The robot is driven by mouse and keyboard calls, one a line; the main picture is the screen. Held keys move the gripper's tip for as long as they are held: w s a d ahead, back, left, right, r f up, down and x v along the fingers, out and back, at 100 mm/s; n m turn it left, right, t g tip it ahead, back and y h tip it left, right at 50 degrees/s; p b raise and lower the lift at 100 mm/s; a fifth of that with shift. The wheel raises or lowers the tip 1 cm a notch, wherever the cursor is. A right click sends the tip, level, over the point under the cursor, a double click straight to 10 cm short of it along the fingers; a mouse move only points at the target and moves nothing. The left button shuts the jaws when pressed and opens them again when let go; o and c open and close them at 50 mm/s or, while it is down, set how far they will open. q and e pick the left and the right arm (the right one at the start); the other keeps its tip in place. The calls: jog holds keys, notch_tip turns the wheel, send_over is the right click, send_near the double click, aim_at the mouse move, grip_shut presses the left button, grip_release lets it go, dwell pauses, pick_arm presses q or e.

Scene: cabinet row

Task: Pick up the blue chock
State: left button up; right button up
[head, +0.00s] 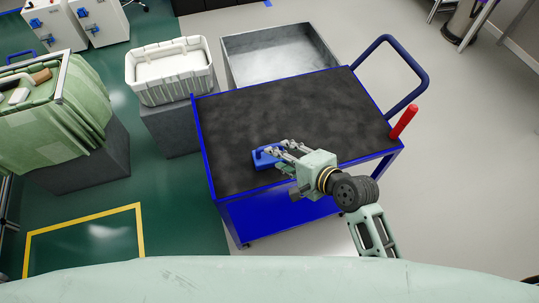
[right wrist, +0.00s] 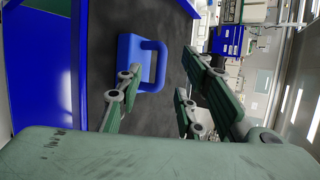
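The blue chock (head: 264,158) sits on the black top of the blue cart (head: 240,110), near its front-left part. In the right wrist view the chock (right wrist: 128,52) has a block body and a loop handle. My right gripper (head: 281,149) comes over the cart from the front right, its fingertips at the chock. In the right wrist view the right gripper's fingers (right wrist: 160,88) are spread apart. One finger overlaps the chock's near part and the others lie to its right. I cannot tell if any finger touches it. My left gripper is out of view.
A red upright handle (head: 404,122) and a blue push bar (head: 413,85) stand at the cart's right end. A grey open bin (head: 228,62) and a white crate (head: 170,96) stand behind and left. The rest of the cart top is clear.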

aim_at(270, 158)
jog(key=shift+w+d+p+x, duration=0.1)
jog(key=shift+w+p+x, duration=0.05)
jog(key=shift+x, duration=1.6)
jog(key=shift+w+d+p+x, duration=0.15)
jog(key=shift+x, duration=1.6)
jog(key=shift+r, duration=0.1)
jog(key=shift+c, duration=0.3)
grip_shut()
